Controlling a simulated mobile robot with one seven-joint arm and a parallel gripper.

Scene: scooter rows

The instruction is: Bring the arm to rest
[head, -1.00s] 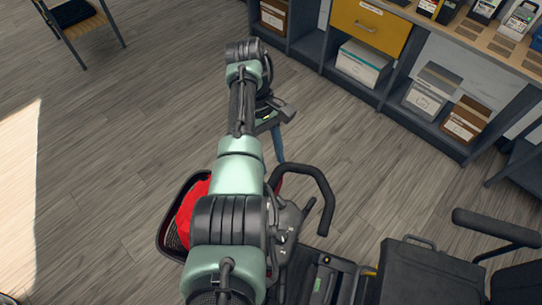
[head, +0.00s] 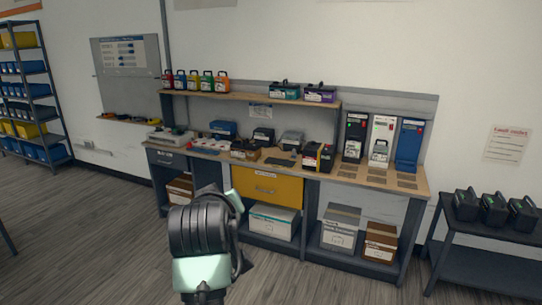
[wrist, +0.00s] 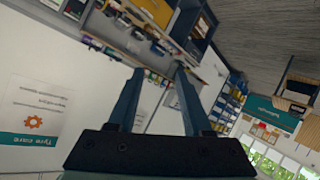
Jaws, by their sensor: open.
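My gripper (wrist: 155,85) shows in the wrist view with its two fingers apart and nothing between them. Beyond the fingers, that view shows the room tilted on its side, with a workbench and shelving in the distance. In the head view, part of my arm stands at the lower middle, in front of the workbench (head: 213,151). My gripper is not visible in the head view.
The bench has a yellow drawer (head: 266,188) and boxes below, with chargers and battery packs on top. A side table (head: 480,245) with black packs stands at right. A blue-bin shelf (head: 35,95) stands at left. Grey floor (head: 90,225) is clear at left.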

